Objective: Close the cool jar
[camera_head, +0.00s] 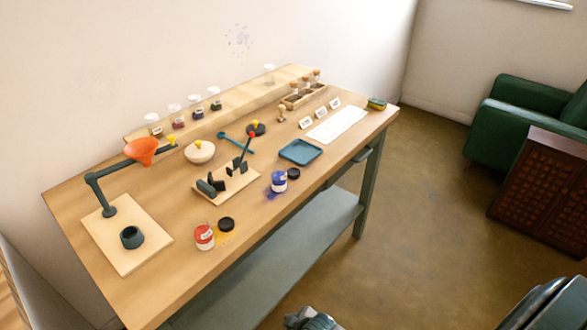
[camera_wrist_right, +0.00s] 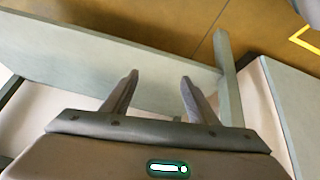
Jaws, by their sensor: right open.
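The cool jar (camera_head: 279,182) is a small blue-violet jar with a white label, standing upright near the front edge of the table, right of the middle. A black lid (camera_head: 293,173) lies on the table just behind it to the right, apart from the jar. Blue pigment is spilled beside the jar. My right gripper (camera_wrist_right: 160,75) is open and empty in the right wrist view, with the table's lower shelf beyond its fingers. Neither jar nor lid shows in that view. My left gripper is not in view.
A red-labelled jar (camera_head: 204,237) and another black lid (camera_head: 226,224) stand at the front left. A wooden stand (camera_head: 238,184) with dark tools is left of the cool jar; a blue tray (camera_head: 300,151) is behind it to the right. The front right tabletop is mostly clear.

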